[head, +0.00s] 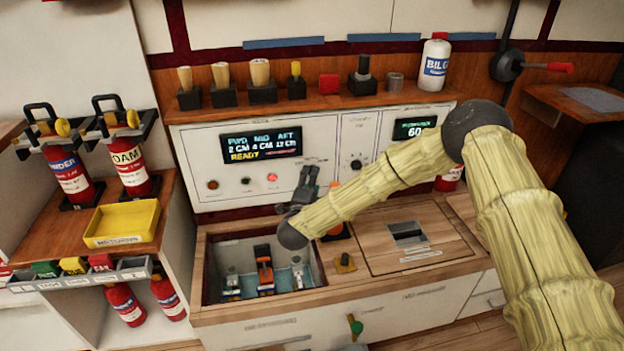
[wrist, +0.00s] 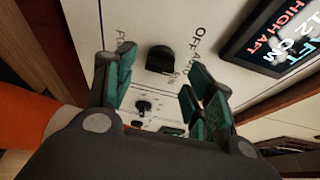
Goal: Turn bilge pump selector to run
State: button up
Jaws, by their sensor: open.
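In the wrist view, a black knob (wrist: 160,59) shows beside lettering that includes "OFF"; the rest is hard to read. I cannot make out its pointer direction. My gripper (head: 309,176) is in front of the panel, below the display's right end and left of the knob. In the wrist view my gripper (wrist: 160,92) is open and empty, its green-padded fingers apart, with the knob beyond the gap between them and not touched.
The wide display (head: 262,143) reads "READY"; its red "HIGH AFT" shows in the wrist view. Handles line the shelf above (head: 310,102). Below my gripper is an open recess (head: 222,285) with levers. A yellow tray (head: 123,222) and extinguishers stand left.

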jog(key=shift+w+d, duration=0.2)
jog(key=shift+w, duration=1)
jog(key=c, duration=1)
jog(key=shift+d+r+m+g+y+p, duration=0.1)
jog(key=shift+m+g+y, duration=0.35)
jog(key=shift+m, duration=0.75)
jog(key=shift+r+m+g+y+p, duration=0.15)
jog(key=shift+m+g+y, duration=0.3)
jog(key=shift+m, duration=0.75)
jog(key=shift+d+f+m+g+y+p, duration=0.1)
jog(key=shift+m+g+y, duration=0.3)
jog(key=shift+m, duration=0.8)
jog(key=shift+r, duration=0.1)
jog(key=shift+a, duration=0.1)
